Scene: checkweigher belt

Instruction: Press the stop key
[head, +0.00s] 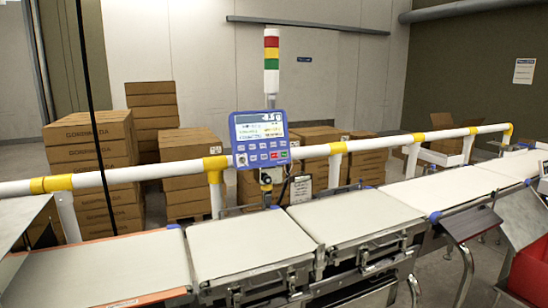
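A blue control panel (234,131) stands behind the belts near the middle of the head view, with a lit display (260,125) on its upper part. Blue keys sit below the display. Nothing covers the panel's face. Neither of my grippers is in view.
A white rail (120,177) with yellow joints runs behind the white belts (245,243). A red, yellow and green light tower (271,52) rises above the panel. Stacked cartons (185,190) stand behind the rail.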

